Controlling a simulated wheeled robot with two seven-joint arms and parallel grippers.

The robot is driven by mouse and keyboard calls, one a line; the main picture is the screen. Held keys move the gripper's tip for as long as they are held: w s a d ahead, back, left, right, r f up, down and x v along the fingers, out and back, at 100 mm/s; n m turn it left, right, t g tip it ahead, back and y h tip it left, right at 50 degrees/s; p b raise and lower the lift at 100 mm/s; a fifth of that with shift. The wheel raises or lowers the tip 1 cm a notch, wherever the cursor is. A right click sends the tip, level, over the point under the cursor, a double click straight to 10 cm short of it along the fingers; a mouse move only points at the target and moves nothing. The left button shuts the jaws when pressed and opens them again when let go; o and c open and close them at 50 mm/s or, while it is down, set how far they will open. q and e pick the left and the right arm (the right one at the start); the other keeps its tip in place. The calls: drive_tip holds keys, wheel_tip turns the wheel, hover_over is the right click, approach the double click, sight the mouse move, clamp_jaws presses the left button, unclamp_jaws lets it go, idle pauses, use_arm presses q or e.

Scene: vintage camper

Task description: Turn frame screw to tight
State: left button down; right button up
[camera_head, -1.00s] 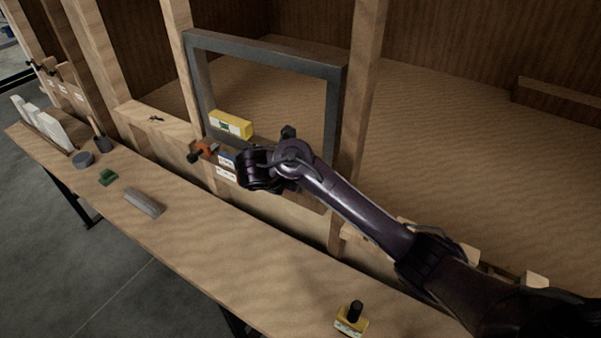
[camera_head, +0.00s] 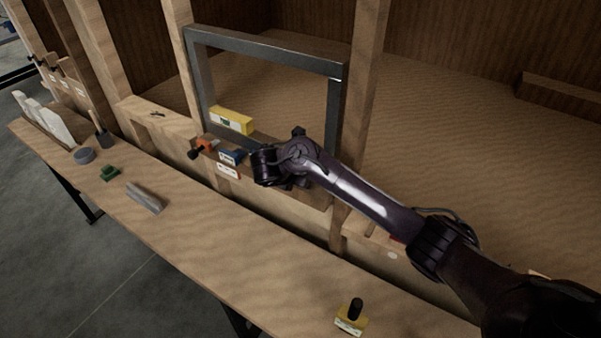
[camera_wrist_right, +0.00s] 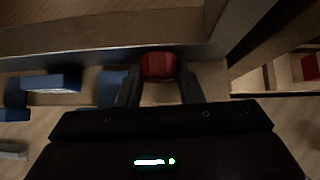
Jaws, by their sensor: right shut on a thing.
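A dark grey rectangular frame (camera_head: 335,105) stands upright between the wooden posts. In the right wrist view, a red knob (camera_wrist_right: 158,66), which looks like the frame screw, sits at the edge of a grey bar. My right gripper (camera_wrist_right: 158,84) has one finger on each side of the knob and is shut on it. In the head view, my right arm reaches in from the right to the frame's lower part, and its wrist hides the knob and the fingertips. I cannot tell how tight the screw is. My left gripper is not in view.
A yellow spirit level (camera_head: 231,121) rests on the frame's lower bar. An orange and black clamp-like part (camera_head: 203,145) and a blue part (camera_head: 231,157) are left of my wrist. The bench (camera_head: 215,240) holds a grey block (camera_head: 145,197) and a yellow box (camera_head: 350,323); its middle is clear.

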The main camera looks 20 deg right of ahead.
drive_tip(key=shift+d+f+t+b, duration=0.1)
drive_tip(key=shift+f+t+b, duration=0.05)
drive_tip(key=shift+t+b, duration=0.2)
drive_tip(key=t+b, duration=0.1)
drive_tip(key=m+y+b, duration=0.1)
drive_tip(key=b, duration=0.1)
drive_tip(key=shift+s+f+t, duration=0.15)
drive_tip(key=shift+f+t, duration=0.05)
drive_tip(key=shift+t, duration=0.15)
drive_tip(key=shift+r+m+y+b, duration=0.2)
drive_tip(key=shift+m+y+b, duration=0.2)
drive_tip(key=shift+b, duration=0.15)
drive_tip(key=shift+r, duration=0.1)
drive_tip(key=o, duration=1)
drive_tip(key=shift+c, duration=0.2)
drive_tip(key=p+v, duration=0.1)
drive_tip(key=v, duration=0.7)
